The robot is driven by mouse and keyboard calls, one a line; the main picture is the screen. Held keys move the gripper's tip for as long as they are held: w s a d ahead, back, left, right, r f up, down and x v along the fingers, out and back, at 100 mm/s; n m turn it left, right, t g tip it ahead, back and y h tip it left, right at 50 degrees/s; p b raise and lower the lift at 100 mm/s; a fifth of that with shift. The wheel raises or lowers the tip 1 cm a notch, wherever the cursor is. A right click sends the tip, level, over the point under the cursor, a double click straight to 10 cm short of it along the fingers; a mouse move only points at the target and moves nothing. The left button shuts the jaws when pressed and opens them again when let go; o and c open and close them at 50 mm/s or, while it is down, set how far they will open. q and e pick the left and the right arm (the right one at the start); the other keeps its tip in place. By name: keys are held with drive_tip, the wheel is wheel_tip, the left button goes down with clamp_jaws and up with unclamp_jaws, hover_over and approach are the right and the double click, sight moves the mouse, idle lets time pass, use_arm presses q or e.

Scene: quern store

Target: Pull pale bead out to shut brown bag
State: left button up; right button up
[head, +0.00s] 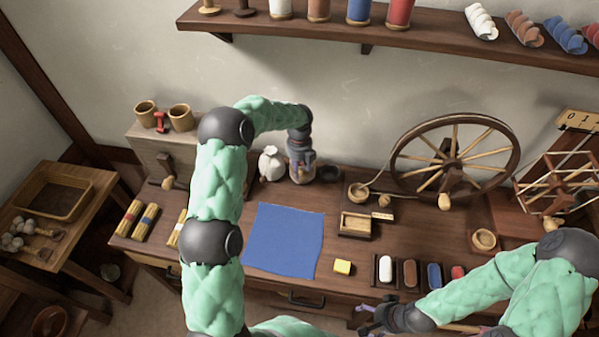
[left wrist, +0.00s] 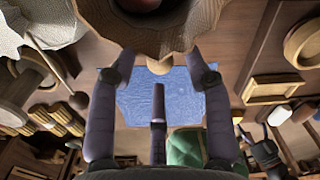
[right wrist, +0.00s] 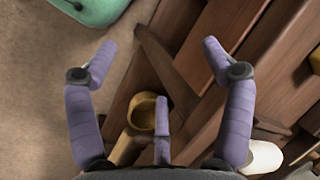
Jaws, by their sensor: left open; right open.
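The brown bag (left wrist: 200,40) fills the top of the left wrist view, its dark mouth open. The pale bead (left wrist: 160,66) hangs at its near side. My left gripper (left wrist: 159,58) is open, with its fingertips on either side of the bead; I cannot tell whether they touch it. In the head view, my left gripper (head: 302,163) is over the back of the table beside a white bag (head: 271,164), and it largely hides the brown bag. My right gripper (head: 372,318) is open and empty near the table's front edge; it also shows in the right wrist view (right wrist: 160,48).
A blue cloth (head: 285,240) lies flat on the table. A small wooden box (head: 355,225), a yellow block (head: 343,267) and a spinning wheel (head: 455,155) stand to its right. A dark brown bead (left wrist: 78,101) hangs from the white bag on a cord.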

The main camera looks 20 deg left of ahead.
use_arm(q)
drive_tip(key=shift+f, duration=0.75)
clamp_jaws()
drive_tip(key=s+p, duration=0.1)
drive_tip(key=s, duration=0.1)
drive_tip(key=s+d+p, duration=0.1)
drive_tip(key=s, duration=0.2)
drive_tip(key=shift+s+d, duration=0.15)
unclamp_jaws()
